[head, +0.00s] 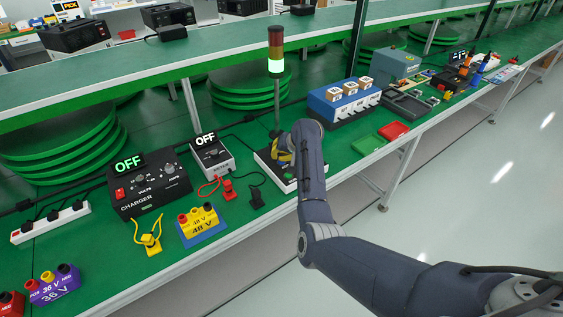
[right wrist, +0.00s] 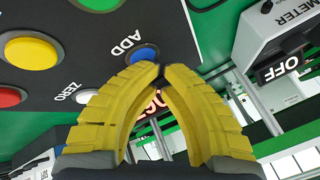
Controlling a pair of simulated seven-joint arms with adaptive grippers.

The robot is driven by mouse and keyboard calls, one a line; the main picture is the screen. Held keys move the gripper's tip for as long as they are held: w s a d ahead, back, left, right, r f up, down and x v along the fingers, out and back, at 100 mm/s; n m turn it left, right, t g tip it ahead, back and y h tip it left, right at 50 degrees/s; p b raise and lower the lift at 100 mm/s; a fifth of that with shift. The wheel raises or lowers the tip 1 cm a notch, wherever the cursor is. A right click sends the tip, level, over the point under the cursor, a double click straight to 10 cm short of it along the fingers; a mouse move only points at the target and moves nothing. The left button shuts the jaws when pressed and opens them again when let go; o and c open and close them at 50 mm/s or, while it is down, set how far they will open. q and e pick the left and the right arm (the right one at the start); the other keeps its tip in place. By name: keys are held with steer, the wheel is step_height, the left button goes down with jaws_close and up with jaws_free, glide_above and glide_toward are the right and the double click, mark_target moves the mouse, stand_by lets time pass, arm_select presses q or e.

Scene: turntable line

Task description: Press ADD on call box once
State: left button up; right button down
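The call box is a white box with a dark top (head: 265,163) on the green bench, largely covered by my right arm in the head view. In the right wrist view its dark face (right wrist: 85,55) fills the upper left. The blue button (right wrist: 146,52) labelled ADD lies just beyond my fingertips, partly hidden by them. My right gripper (right wrist: 162,72) has yellow fingers with their tips together, and nothing shows between the tips. I cannot tell whether the tips touch the button. In the head view the right gripper (head: 283,152) is over the call box. My left gripper is not in view.
On the face are a yellow button (right wrist: 30,51), a red button (right wrist: 8,97) and a label ZERO. A meter reading OFF (head: 211,155) and a charger (head: 150,182) stand to the left. A signal tower (head: 276,60) rises behind; a blue rack (head: 343,102) stands right.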

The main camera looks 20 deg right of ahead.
steer(key=shift+r, duration=0.8)
steer(key=shift+r, duration=0.1)
steer(key=shift+r, duration=2.4)
